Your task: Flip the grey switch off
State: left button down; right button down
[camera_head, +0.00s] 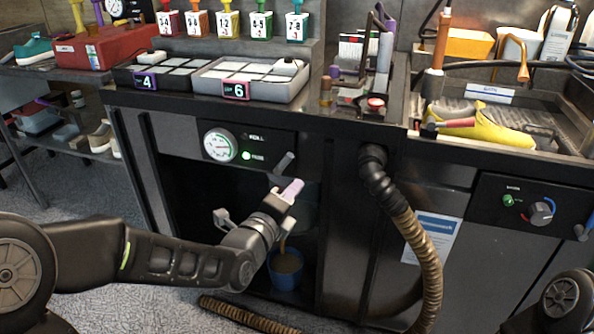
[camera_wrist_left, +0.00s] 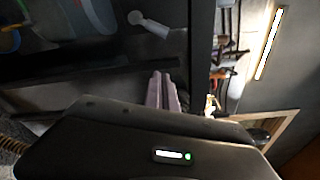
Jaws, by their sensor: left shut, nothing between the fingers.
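The grey switch (camera_head: 284,163) is a short lever that sticks out of the black front panel, right of the round gauge (camera_head: 221,145). It tilts up to the right. A green lamp (camera_head: 247,156) glows on the panel. My left gripper (camera_head: 293,188) is shut and empty, with pale purple fingertips just below the switch; a small gap shows between them in the head view. In the left wrist view the fingers of the gripper (camera_wrist_left: 166,92) point toward the panel, and a grey lever (camera_wrist_left: 150,24) shows beyond them, apart. My right gripper is out of view.
A ribbed brown hose (camera_head: 421,255) hangs right of the switch. A blue bucket (camera_head: 286,270) stands in the open bay below. The bench top above carries trays labelled 4 (camera_head: 145,82) and 6 (camera_head: 236,90). A second panel (camera_head: 530,208) with a blue-ringed knob is at the right.

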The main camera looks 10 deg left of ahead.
aim_at(285, 161)
pick_arm(q)
jog(key=r+x, duration=0.1)
jog(key=x, duration=0.9)
jog(key=shift+s+a+r, duration=0.1)
jog(key=shift+s+a, duration=0.05)
jog(key=shift+a, duration=0.8)
jog(key=shift+s+a+r, duration=0.15)
jog(key=shift+a, duration=0.8)
jog(key=shift+b, duration=0.45)
